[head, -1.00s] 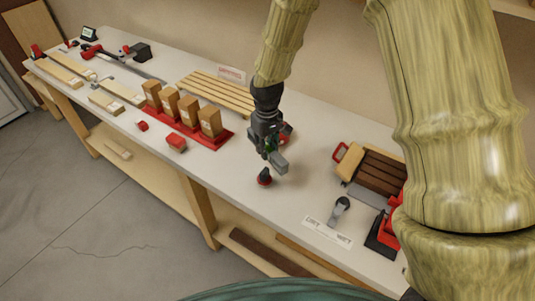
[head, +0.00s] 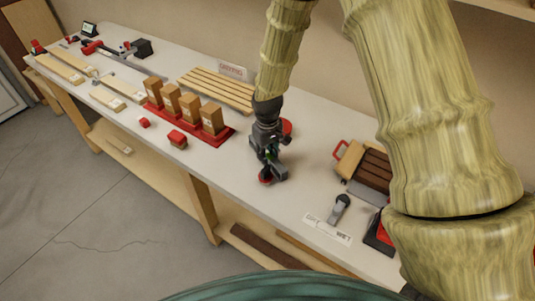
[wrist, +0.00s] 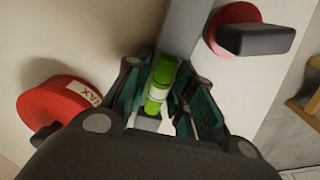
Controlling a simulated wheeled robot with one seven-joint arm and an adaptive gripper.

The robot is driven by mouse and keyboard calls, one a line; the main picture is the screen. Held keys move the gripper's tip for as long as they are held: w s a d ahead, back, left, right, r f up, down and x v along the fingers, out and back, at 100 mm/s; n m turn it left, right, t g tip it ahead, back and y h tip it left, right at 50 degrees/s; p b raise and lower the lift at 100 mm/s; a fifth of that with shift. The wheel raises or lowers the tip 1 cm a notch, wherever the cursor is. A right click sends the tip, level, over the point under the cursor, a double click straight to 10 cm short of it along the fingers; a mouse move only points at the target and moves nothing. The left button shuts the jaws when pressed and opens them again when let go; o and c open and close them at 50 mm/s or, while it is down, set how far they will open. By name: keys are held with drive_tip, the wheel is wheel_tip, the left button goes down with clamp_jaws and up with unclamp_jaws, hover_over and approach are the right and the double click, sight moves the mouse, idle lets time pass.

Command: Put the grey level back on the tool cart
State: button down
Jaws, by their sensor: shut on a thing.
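My gripper (wrist: 160,110) is shut on the grey level (wrist: 187,28), whose green vial (wrist: 160,82) shows between the fingers in the wrist view. The level's grey bar runs away toward the top of that view. In the head view my gripper (head: 268,155) is over the middle of the bench, and the level (head: 280,174) shows only as a short grey piece below it. I cannot tell whether the level touches the bench. The tool cart cannot be made out in either view.
A red tin marked WAX (wrist: 60,112) lies left of my gripper. A red round piece with a dark handle (wrist: 255,40) is close to the level's right side. The bench (head: 225,165) also holds wooden blocks on a red tray (head: 222,138), slats (head: 215,90) and a wooden-slatted item (head: 370,168) at right.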

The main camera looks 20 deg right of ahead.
drive_tip(key=c, duration=1.2)
unclamp_jaws()
drive_tip(key=shift+f, duration=0.1)
drive_tip(key=shift+r, duration=0.25)
